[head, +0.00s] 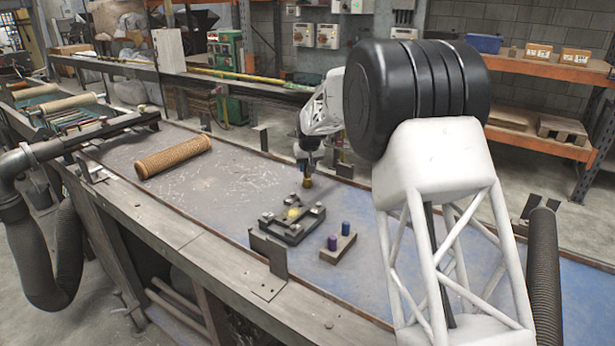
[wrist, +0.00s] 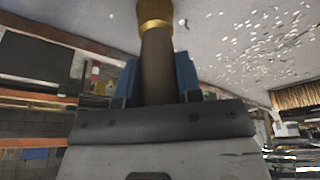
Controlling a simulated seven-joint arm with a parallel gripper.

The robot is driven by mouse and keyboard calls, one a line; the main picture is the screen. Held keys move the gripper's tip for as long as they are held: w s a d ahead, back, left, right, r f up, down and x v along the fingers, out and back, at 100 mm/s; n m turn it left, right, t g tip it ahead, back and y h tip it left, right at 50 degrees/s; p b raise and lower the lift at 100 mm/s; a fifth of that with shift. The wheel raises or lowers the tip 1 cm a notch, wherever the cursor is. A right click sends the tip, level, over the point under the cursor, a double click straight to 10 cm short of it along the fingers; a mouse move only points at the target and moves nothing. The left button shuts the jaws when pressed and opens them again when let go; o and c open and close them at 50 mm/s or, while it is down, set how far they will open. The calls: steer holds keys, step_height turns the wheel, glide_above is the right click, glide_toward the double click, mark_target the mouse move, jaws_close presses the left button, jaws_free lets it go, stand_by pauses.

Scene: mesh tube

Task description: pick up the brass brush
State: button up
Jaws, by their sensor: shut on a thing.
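The brass brush (wrist: 156,55) has a brown handle and a gold-coloured end. In the wrist view it stands out from between the blue fingers of my gripper (wrist: 157,78), which is shut on its handle. In the head view my gripper (head: 308,163) points down over the bench, behind the dark fixture. The brush's gold end (head: 308,182) shows just below the fingers. I cannot tell whether its tip is clear of the bench top.
A dark fixture (head: 284,226) with a yellow piece lies on the bench (head: 225,190). A small block (head: 338,250) with a blue and a purple peg stands in front. A brown mesh tube (head: 173,156) lies at left. Metal brackets line the bench edges.

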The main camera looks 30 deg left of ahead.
steer(key=shift+r, duration=0.15)
steer(key=shift+r, duration=4.9)
steer(key=shift+s, duration=0.1)
steer(key=shift+s+d+r+n, duration=0.1)
steer(key=shift+s+d+n, duration=0.2)
steer(key=shift+s, duration=0.15)
steer(key=s+d+r+n+g, duration=0.1)
steer(key=s+d+n, duration=0.3)
steer(key=s, duration=0.4)
steer(key=s+d+n+g, duration=0.1)
steer(key=s+d+n, duration=0.3)
steer(key=s, duration=0.3)
steer(key=shift+s+r+y, duration=0.35)
steer(key=shift+r+y, duration=0.05)
steer(key=shift+f, duration=0.1)
